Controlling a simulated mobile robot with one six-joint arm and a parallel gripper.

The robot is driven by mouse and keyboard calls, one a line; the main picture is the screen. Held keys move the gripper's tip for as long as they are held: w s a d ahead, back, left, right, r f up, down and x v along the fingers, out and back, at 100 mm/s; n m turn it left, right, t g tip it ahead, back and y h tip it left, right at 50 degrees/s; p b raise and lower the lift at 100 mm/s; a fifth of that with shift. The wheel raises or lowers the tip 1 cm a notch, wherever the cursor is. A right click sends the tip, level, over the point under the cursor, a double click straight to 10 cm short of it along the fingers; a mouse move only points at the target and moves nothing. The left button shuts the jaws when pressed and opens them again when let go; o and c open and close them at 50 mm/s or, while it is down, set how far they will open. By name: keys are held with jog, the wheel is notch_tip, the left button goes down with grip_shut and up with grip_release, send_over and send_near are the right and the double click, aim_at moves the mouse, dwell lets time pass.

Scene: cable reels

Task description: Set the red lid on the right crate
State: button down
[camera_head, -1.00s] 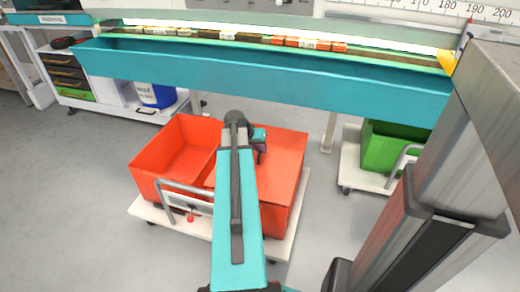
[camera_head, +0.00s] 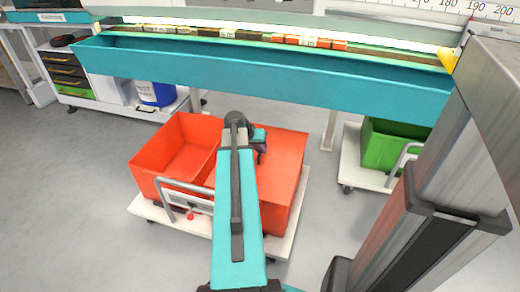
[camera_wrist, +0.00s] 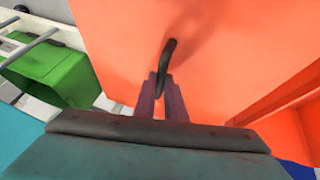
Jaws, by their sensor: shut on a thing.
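The red lid (camera_head: 287,150) is a flat orange-red panel lying level over the right crate (camera_head: 282,208), which is the same colour. Its edges look in line with the crate's, and I see no clear gap, though my arm hides part of the near left side. My gripper (camera_wrist: 163,92) is shut on the lid's dark curved handle (camera_wrist: 168,58) in the wrist view. In the head view my gripper (camera_head: 259,152) is over the lid, with its fingertips mostly hidden.
An open red crate (camera_head: 180,155) stands to the left on the same white cart (camera_head: 235,232), which has a grey handle (camera_head: 180,184). A teal workbench (camera_head: 270,80) runs behind. A green crate (camera_head: 385,150) stands on another cart at right. Floor is clear at left.

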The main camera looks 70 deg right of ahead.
jog(key=c, duration=1.7)
grip_release()
jog(key=shift+c, duration=0.2)
jog(key=p+v, duration=0.3)
jog(key=v, duration=1.1)
jog(key=shift+p, duration=0.35)
